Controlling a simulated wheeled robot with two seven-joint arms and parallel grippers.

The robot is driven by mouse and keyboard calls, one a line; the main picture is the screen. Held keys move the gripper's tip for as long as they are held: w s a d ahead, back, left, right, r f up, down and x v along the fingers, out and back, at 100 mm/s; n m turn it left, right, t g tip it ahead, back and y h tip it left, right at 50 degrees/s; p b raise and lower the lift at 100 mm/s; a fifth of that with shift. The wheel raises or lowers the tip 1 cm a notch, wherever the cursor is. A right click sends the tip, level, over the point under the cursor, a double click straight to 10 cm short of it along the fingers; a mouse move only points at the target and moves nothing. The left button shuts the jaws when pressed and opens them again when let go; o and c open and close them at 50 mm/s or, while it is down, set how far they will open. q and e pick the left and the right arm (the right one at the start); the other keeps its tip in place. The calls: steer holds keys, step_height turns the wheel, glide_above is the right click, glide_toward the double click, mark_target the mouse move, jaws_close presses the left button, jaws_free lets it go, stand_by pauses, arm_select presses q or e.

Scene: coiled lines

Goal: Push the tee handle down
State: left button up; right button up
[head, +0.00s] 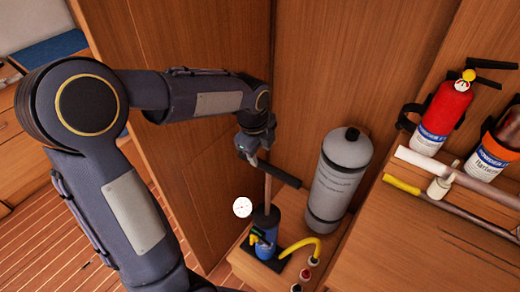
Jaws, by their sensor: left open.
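The tee handle (279,174) is a black bar on top of a thin upright rod (267,192). The rod rises well clear of a blue and black hand pump (265,232) on a wooden ledge. My left gripper (252,151) is at the upper left end of the handle, pointing down. It is open. I cannot tell whether its fingers touch the bar or lie around it; the gripper partly hides that end. A yellow hose (304,244) comes from the pump. My right gripper is out of view.
A grey cylinder (338,180) stands just right of the handle. A round white gauge (242,207) shows left of the pump. A red fire extinguisher (442,115) hangs at right, above white and yellow tubes (462,178). Wooden panels close off the back.

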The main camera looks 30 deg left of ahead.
mark_target(262, 163)
arm_select(q)
steer(key=f, duration=0.4)
steer(key=w+f, duration=0.1)
steer(key=f, duration=0.1)
steer(key=shift+d+f+p, duration=0.2)
steer(key=shift+f+p, duration=0.15)
steer(key=shift+f, duration=0.05)
steer(key=shift+c, duration=0.5)
jaws_close()
